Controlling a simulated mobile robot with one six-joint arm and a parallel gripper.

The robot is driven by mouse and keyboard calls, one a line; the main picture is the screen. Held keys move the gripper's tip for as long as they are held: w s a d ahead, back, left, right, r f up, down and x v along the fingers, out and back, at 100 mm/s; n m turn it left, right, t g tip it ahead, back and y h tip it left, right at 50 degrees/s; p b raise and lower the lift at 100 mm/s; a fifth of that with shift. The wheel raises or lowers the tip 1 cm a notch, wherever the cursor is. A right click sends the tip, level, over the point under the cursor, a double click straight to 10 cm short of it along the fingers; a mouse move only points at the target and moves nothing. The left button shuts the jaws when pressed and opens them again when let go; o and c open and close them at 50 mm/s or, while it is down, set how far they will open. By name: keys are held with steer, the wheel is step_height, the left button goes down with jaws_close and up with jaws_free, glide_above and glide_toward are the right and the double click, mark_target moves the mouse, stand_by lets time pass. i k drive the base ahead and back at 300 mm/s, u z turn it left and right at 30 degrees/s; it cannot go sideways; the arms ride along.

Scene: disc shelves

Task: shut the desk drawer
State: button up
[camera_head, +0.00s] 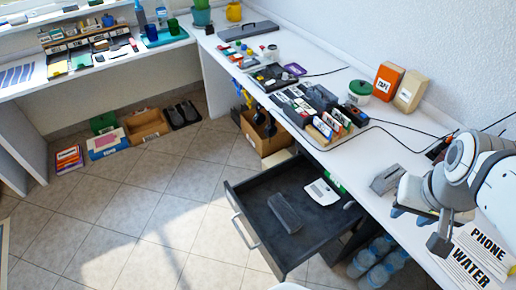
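The desk drawer (258,189) is pulled out from under the white desk on the right. It is dark grey, with a light bar handle (243,231) on its front panel, which faces left. A dark grey oblong object (285,212) and a white device (321,191) lie inside it. My gripper (420,228) is over the desk's front edge, to the right of the drawer and apart from it. Its two fingers look spread, with nothing seen between them. The drawer's inner right end is partly hidden under the desk top.
Water bottles (374,262) stand on the floor right of the drawer. A cardboard box (264,137) stands behind it. A grey block (387,178) and papers (474,258) lie on the desk near my arm. The tiled floor left of the drawer is clear.

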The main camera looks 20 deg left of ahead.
mark_target(283, 253)
steer(key=u, duration=0.65)
steer(key=k, duration=1)
steer(key=u, duration=0.45)
steer(key=i, duration=0.95)
steer(key=u, duration=0.7)
steer(key=i, duration=0.35)
steer(key=u, duration=0.45)
